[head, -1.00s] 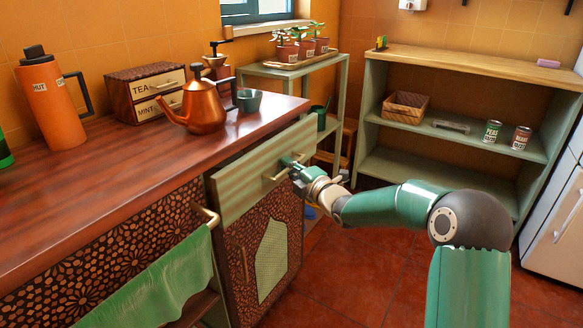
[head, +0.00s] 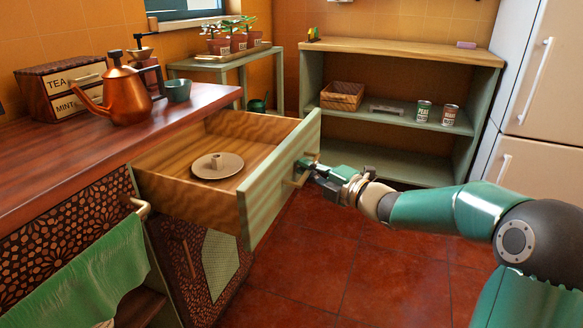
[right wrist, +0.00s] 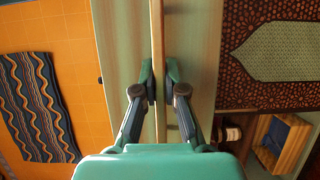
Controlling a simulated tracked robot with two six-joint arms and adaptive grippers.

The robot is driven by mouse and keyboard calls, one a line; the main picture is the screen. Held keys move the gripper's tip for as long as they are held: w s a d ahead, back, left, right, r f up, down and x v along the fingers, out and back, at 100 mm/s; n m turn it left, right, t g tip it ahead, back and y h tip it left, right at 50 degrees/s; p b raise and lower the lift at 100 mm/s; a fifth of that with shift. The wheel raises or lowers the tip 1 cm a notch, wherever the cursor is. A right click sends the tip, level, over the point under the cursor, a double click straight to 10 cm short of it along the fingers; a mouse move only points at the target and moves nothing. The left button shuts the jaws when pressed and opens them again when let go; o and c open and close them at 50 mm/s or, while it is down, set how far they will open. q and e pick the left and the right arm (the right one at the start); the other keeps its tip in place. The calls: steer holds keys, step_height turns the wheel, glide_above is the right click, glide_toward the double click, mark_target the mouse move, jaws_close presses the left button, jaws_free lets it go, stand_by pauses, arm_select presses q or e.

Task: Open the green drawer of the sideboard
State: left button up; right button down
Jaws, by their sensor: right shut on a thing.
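The green drawer (head: 282,185) of the sideboard (head: 100,205) stands pulled out, its wooden inside open to view. A round tan plate-like thing with a short upright stub (head: 217,166) lies on the drawer's floor. My right gripper (head: 309,167) is at the drawer's front, shut on its bar handle (head: 298,178). In the right wrist view, the two fingers (right wrist: 158,85) close on the handle (right wrist: 157,50) from both sides, with the green front (right wrist: 195,40) behind. My left gripper is in neither view.
A copper kettle (head: 122,95), a green cup (head: 178,90) and a tea box (head: 62,88) stand on the sideboard top. A green cloth (head: 95,275) hangs below at the left. Red floor (head: 340,255) is clear in front. A shelf unit (head: 400,52) and a fridge (head: 530,110) stand behind.

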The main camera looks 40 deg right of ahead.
steer(key=shift+s+f, duration=0.25)
steer(key=shift+s, duration=0.3)
steer(key=c, duration=1.4)
jaws_free()
steer(key=shift+o, duration=0.9)
steer(key=shift+d+r, duration=0.1)
steer(key=shift+d, duration=0.05)
steer(key=shift+s, duration=0.1)
steer(key=s+d, duration=0.1)
steer(key=s, duration=1)
steer(key=shift+s+d, duration=0.3)
steer(key=shift+d, duration=0.1)
